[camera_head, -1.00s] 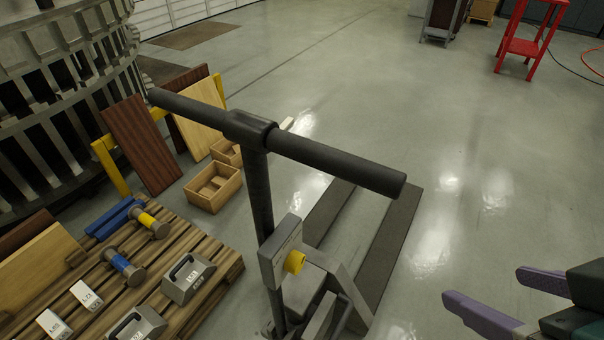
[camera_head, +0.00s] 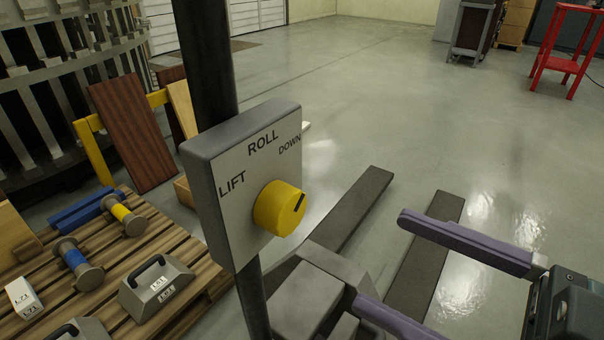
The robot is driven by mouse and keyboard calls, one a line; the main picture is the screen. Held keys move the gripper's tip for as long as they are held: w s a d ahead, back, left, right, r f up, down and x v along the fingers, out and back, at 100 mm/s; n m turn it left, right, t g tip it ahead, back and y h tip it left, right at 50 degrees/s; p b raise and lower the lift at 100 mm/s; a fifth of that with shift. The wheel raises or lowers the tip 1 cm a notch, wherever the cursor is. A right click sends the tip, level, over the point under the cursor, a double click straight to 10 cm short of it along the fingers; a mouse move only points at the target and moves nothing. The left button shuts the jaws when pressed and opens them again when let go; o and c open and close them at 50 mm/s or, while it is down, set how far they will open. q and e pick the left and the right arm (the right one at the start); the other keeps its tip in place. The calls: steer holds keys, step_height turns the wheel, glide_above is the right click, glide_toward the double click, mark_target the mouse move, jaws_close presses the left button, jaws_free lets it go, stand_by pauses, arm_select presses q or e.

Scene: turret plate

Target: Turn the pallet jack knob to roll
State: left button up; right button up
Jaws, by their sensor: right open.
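The yellow round knob (camera_head: 275,209) sits on the grey control plate (camera_head: 238,215) of the pallet jack, which is labelled LIFT, ROLL and DOWN. The black mark on the knob slants up and right, nearer the DOWN side than ROLL. My right gripper (camera_head: 383,260) is open and empty, to the right of the knob and lower, apart from it. Its two purple fingers point left toward the plate. My left gripper is not in view.
The jack's dark post (camera_head: 207,65) rises behind the plate, and its forks (camera_head: 425,260) lie on the floor. A wooden pallet (camera_head: 170,240) with weights stands at left. A red stand (camera_head: 565,62) is far right. The floor between is clear.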

mark_target(293, 216)
steer(key=x, duration=1)
steer(key=shift+s+b, duration=0.2)
steer(key=shift+b, duration=0.15)
steer(key=shift+c, duration=0.4)
steer(key=shift+c, duration=0.7)
steer(key=c, duration=1.2)
steer(key=shift+o, duration=0.2)
